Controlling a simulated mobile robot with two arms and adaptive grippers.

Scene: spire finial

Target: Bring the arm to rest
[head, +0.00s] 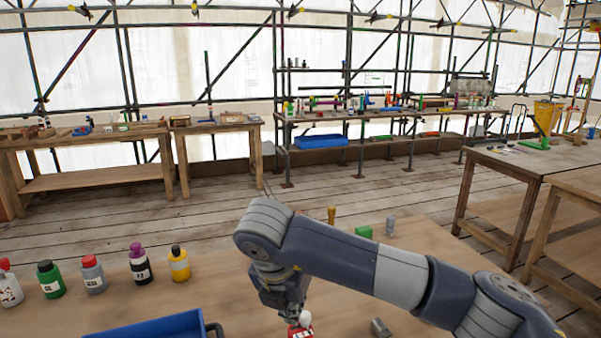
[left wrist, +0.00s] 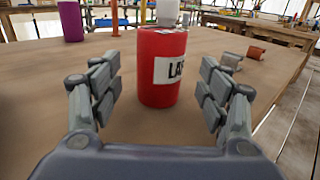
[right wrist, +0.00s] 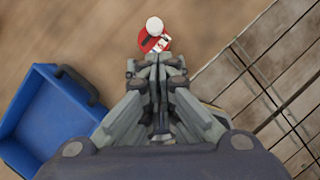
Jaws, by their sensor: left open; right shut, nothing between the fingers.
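My right arm reaches in from the right in the head view, with its gripper (head: 284,300) hanging low over the front table. In the right wrist view this gripper (right wrist: 157,65) is shut and empty. A red bottle with a white cap (right wrist: 155,40) stands just beyond its fingertips; it partly shows in the head view (head: 300,332). My left gripper (left wrist: 160,85) is open, out of the head view. The red bottle (left wrist: 162,75), upright with a white label, appears in the gap between its fingers, with space on both sides.
Several bottles, among them a green one (head: 50,280) and a yellow one (head: 179,264), stand on the table's left. A blue tray (head: 150,329) is at the front edge. A grey piece (head: 380,328) lies right of the red bottle. Workbenches stand farther back.

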